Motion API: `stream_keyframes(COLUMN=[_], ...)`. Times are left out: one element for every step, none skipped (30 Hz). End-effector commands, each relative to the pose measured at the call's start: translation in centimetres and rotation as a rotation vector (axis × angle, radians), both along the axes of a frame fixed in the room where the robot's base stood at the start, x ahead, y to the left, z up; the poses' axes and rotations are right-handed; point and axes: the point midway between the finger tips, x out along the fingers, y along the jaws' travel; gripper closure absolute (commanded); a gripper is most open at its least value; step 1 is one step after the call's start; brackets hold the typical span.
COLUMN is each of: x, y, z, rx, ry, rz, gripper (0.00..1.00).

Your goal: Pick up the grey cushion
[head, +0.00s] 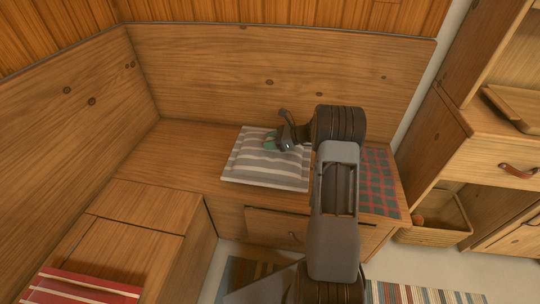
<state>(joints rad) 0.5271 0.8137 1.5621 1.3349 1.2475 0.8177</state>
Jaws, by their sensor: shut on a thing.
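The grey cushion (250,169) with pale stripes lies on the wooden corner bench, in the middle of the head view. My gripper (274,143) is over the cushion's upper right part and is shut on it. A small greenish patch shows at the fingertips. My arm and gripper hide the cushion's right side. The cushion appears to rest on the bench; I cannot tell whether any of it is lifted.
A blue-and-red checked cloth (378,183) lies on the bench right of my arm. A red striped cushion (82,288) is at the lower left. The wooden backrest (200,70) rises behind. A wicker basket (440,232) and drawers (495,163) stand at right. Bench left of the cushion is clear.

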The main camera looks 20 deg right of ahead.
Motion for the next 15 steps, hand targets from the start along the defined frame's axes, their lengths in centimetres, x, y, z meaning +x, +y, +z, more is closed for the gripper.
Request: stream_keyframes(x=[0.02,0.02,0.02,0.02,0.02,0.02,0.02,0.02,0.01,0.05,0.05,0.04,0.03,0.03,0.04], y=[-0.01,-0.01,-0.01,-0.01,-0.01,-0.01,-0.01,-0.01,-0.02,-0.02,-0.02,-0.02,-0.02,-0.02,-0.01], z=[0.01,0.01,0.01,0.01,0.01,0.01,0.01,0.01,0.01,0.09,0.09,0.09,0.09,0.09,0.10], rx=[0.000,0.000,0.000,0.000,0.000,0.000,0.000,0.000,-0.001,0.000,0.000,0.000,0.000,0.000,0.000], ry=[0.000,0.000,0.000,0.000,0.000,0.000,0.000,0.000,-0.001,-0.002,-0.002,-0.002,-0.002,-0.002,-0.002], rz=[-0.001,-0.001,-0.001,-0.001,-0.001,-0.001,-0.001,-0.001,-0.001,0.000,0.000,0.000,0.000,0.000,0.000], gripper=[0.83,0.86,0.90,0.93,0.96,0.99,1.00,1.00,1.00,1.00,1.00,1.00,1.00,1.00,1.00])
